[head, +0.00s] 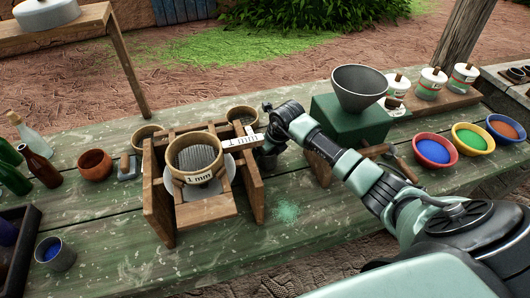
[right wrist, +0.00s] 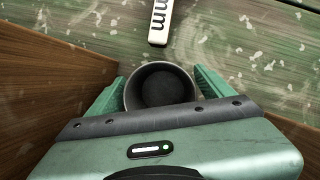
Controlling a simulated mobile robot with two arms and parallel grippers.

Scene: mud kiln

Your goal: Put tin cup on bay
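My right gripper (head: 266,152) is low over the table, between the wooden sieve stand (head: 158,192) and the green grinder (head: 345,128). In the right wrist view a grey tin cup (right wrist: 160,70) sits between the two green fingers, which appear to touch its sides. The cup is upright with a dark inside. I cannot tell whether it touches the table. A white label marked 1 mm (head: 240,142) lies just beyond it and also shows in the right wrist view (right wrist: 160,20). No bay can be clearly singled out. My left gripper is not in view.
Wooden boards stand left (right wrist: 45,65) and right (right wrist: 280,145) of the cup. A round sieve (head: 196,165) sits on the stand. Green powder (head: 287,211) lies on the table. Coloured bowls (head: 435,152) stand right, bottles (head: 38,165) left, and a blue-filled cup (head: 55,254) front left.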

